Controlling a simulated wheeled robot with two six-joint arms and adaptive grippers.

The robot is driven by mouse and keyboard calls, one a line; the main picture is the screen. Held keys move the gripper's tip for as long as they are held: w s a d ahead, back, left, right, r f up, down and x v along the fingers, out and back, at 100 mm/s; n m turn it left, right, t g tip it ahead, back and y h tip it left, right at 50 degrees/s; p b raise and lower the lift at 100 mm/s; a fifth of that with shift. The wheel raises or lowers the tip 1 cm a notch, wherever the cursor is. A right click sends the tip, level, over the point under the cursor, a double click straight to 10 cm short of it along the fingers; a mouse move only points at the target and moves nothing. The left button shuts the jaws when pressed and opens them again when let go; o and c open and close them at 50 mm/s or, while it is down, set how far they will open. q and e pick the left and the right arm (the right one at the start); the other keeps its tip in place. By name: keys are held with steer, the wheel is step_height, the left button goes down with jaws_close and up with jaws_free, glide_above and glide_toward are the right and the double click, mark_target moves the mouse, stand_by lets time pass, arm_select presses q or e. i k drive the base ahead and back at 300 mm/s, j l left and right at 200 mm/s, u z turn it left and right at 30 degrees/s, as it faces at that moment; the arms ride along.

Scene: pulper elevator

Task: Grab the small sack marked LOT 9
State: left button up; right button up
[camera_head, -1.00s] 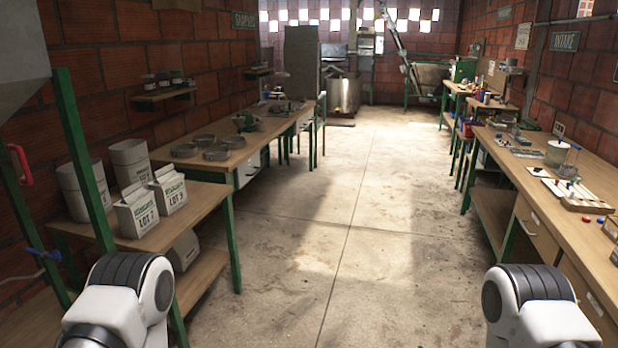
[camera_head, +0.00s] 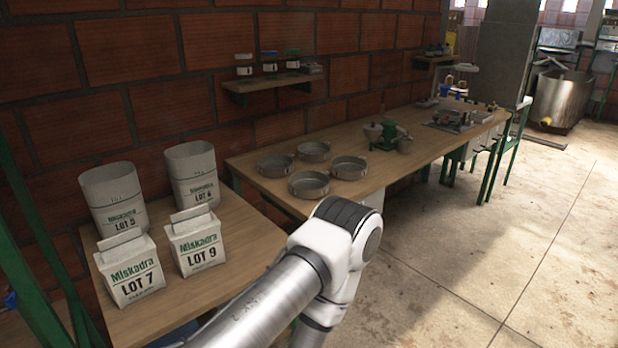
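The small white sack marked LOT 9 (camera_head: 196,245) stands upright near the front of the wooden table (camera_head: 243,240) at the left. A matching sack marked LOT 7 (camera_head: 130,273) stands just left of it. Behind them stand two taller open-topped containers, marked LOT 5 (camera_head: 114,202) and LOT 4 (camera_head: 191,175). One of my arms reaches in from the bottom, its joint in front of the table's right side. Neither of my grippers shows in the view.
A longer bench (camera_head: 425,160) to the right holds several round metal pans (camera_head: 309,183) and a green hand-cranked device (camera_head: 390,135). A wall shelf (camera_head: 272,83) holds small jars. A green post (camera_head: 28,250) rises at the left. Open concrete floor (camera_head: 500,250) lies at the right.

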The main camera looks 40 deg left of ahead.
mark_target(195, 238)
steer(key=i+l+u, duration=0.1)
steer(key=i+u, duration=0.35)
steer(key=i+l+u, duration=0.2)
steer(key=i+u, duration=0.2)
steer(key=i+l+u, duration=0.3)
steer(key=u, duration=0.15)
steer(key=i+l+u, duration=0.5)
steer(key=l+u, duration=0.35)
steer(key=l, duration=0.1)
